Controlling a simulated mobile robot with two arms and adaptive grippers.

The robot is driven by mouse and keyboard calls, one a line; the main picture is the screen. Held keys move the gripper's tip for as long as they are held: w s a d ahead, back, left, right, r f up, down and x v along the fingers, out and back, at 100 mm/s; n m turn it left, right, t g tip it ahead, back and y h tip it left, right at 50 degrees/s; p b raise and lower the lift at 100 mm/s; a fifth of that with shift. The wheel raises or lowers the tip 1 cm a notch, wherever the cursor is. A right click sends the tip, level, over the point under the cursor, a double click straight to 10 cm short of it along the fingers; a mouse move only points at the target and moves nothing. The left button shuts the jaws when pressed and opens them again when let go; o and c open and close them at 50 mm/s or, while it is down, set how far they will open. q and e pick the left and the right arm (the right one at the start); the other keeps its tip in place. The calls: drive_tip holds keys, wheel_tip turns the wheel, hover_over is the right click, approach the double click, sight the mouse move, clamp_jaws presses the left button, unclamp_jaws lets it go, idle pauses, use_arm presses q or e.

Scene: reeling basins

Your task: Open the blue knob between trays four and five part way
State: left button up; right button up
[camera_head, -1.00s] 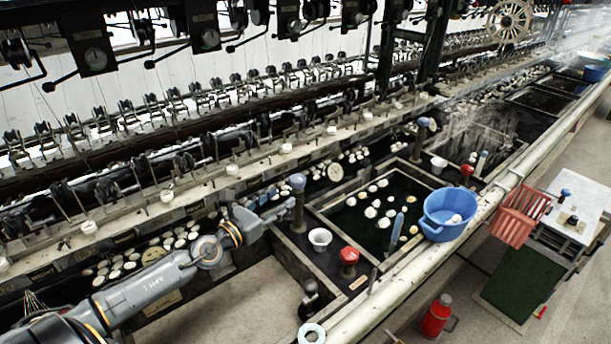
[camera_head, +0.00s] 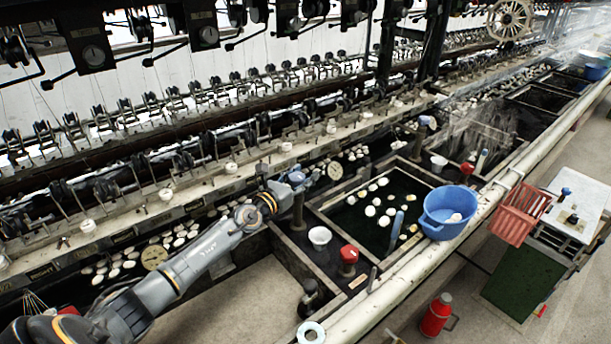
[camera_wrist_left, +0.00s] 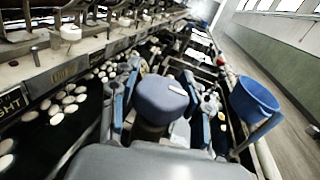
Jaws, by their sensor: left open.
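The blue knob (camera_head: 296,176) tops a dark upright post (camera_head: 298,212) at the left corner of a basin (camera_head: 350,240) holding several white cocoons. My left gripper (camera_head: 304,180) is at the knob's height and partly covers it. In the left wrist view the rounded knob (camera_wrist_left: 163,98) sits between the two open fingers (camera_wrist_left: 165,80), one on each side. Gaps seem to show at both sides; I cannot tell whether either finger touches it. Tray numbers cannot be read. My right gripper is out of view.
A red knob (camera_head: 348,255) and white cup (camera_head: 320,236) stand in front of the post. A blue bowl (camera_head: 449,211) rests on the rim pipe. Another bluish knob (camera_head: 424,121) stands farther back. The reeling machine's rail (camera_head: 200,195) runs along the left.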

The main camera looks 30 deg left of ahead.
use_arm(q)
drive_tip(key=shift+w+d, duration=0.1)
drive_tip(key=shift+w, duration=0.65)
drive_tip(key=shift+c, duration=0.2)
drive_tip(key=c, duration=0.7)
drive_tip(key=shift+w+f, duration=0.1)
clamp_jaws()
